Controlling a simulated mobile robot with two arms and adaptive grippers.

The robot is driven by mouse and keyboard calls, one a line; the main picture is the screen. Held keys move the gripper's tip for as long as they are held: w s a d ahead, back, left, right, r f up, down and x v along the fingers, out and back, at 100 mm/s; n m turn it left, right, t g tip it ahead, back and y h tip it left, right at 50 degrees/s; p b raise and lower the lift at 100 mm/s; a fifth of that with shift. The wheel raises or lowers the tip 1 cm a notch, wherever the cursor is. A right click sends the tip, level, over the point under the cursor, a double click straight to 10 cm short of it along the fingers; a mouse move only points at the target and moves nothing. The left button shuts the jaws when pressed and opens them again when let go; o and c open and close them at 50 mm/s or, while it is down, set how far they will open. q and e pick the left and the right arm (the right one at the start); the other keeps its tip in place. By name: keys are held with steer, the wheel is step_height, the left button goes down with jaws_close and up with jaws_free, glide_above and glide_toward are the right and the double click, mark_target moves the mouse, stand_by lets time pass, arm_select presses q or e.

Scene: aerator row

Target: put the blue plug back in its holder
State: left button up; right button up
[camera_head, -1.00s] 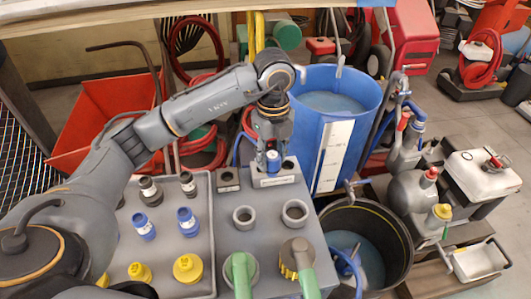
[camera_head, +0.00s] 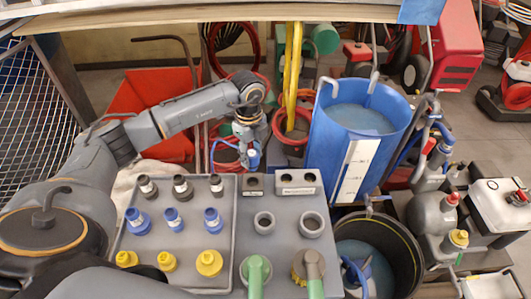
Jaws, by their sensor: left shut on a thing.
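My left gripper (camera_head: 252,150) points down near the back edge of the grey work surface and is shut on a small blue plug (camera_head: 253,160). The plug hangs upright with its lower end showing. In the picture it is just above a small dark block (camera_head: 254,185); I cannot tell whether it is over the block or behind it. To the right is a wider block (camera_head: 298,190) with a white label and two dark holes in its top. I cannot tell which block is the plug's holder. My right gripper is not in view.
A grey tray (camera_head: 231,188) on the left holds rows of black, blue and yellow fittings. A blue barrel (camera_head: 329,150) stands behind right, a black bucket (camera_head: 408,245) at right.

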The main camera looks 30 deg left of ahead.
arm_select(q)
steer(key=shift+a+f, duration=0.15)
steer(key=shift+f+b, duration=1.9)
steer(key=shift+f, duration=0.4)
steer(key=shift+r, duration=0.1)
steer(key=shift+p, duration=0.3)
steer(key=shift+f+b, duration=1.5)
steer(key=shift+f, duration=0.75)
steer(key=o, duration=1.3)
steer(key=shift+c, duration=0.2)
steer(key=shift+r, duration=0.15)
step_height(320, 180, up, 12)
steer(key=shift+f, duration=0.1)
